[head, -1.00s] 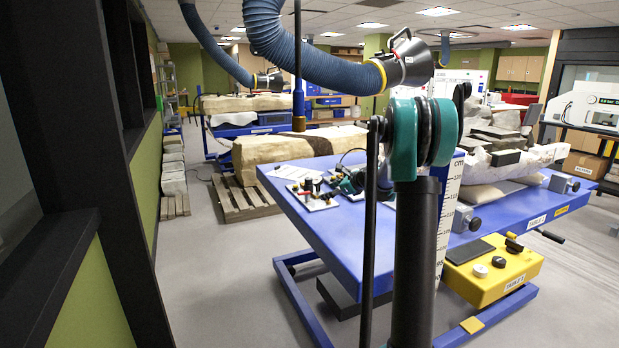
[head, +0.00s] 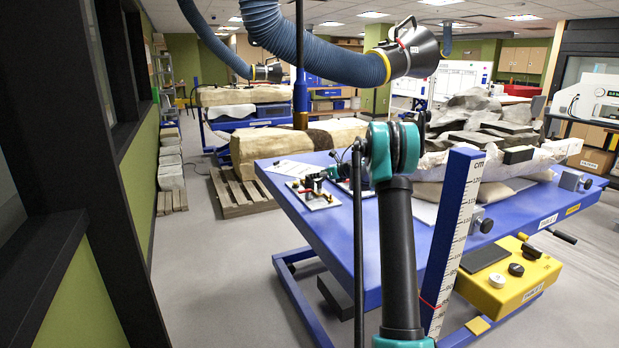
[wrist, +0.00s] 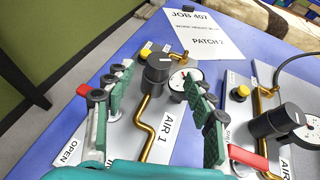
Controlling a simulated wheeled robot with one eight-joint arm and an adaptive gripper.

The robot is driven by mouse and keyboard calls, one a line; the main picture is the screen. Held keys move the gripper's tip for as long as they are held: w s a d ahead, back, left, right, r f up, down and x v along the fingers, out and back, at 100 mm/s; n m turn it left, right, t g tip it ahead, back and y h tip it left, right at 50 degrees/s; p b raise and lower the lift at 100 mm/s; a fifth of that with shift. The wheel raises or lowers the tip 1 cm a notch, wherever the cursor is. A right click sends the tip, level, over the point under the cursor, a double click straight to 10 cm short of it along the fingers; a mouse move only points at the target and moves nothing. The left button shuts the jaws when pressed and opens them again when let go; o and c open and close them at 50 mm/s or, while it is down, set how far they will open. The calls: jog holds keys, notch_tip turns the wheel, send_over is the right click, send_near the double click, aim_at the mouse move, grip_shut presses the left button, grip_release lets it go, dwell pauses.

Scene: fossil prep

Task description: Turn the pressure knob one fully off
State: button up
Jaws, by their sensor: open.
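The AIR 1 panel (wrist: 130,135) is a grey plate on the blue table, with a brass pipe and a white label. Its dark, round pressure knob (wrist: 158,66) has a pale mark on top and stands beside a white gauge (wrist: 188,80). My gripper (wrist: 157,74) is open, its green fingers on either side of the knob in the wrist view. I cannot tell whether they touch it. A red lever (wrist: 83,90) shows partly behind the left finger, near the OPEN label. In the head view the panel (head: 313,196) is small and my gripper is not clearly visible.
A second panel stands close on the right, with a dark knob (wrist: 272,122), yellow button (wrist: 238,82) and red lever (wrist: 248,157). A JOB 407 sheet (wrist: 212,32) lies behind. A scale post (head: 455,240) and rocks (head: 480,125) are right of my arm.

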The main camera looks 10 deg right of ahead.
jog(key=x, duration=0.7)
jog(key=shift+w+a, duration=0.1)
jog(key=shift+w, duration=0.05)
jog(key=c, duration=1.2)
jog(key=shift+f, duration=0.1)
jog(key=shift+n+y, duration=0.3)
jog(key=shift+y, duration=0.1)
jog(key=n+g+y, duration=0.2)
jog(key=shift+w+n, duration=0.1)
jog(key=shift+n, duration=0.2)
jog(key=shift+n+g+y, duration=1.1)
jog(key=shift+n+g, duration=0.4)
jog(key=shift+g, duration=0.2)
jog(key=shift+n+g+y, duration=0.3)
jog(key=shift+n+g, duration=0.6)
jog(key=shift+g, duration=0.1)
jog(key=o, duration=1.2)
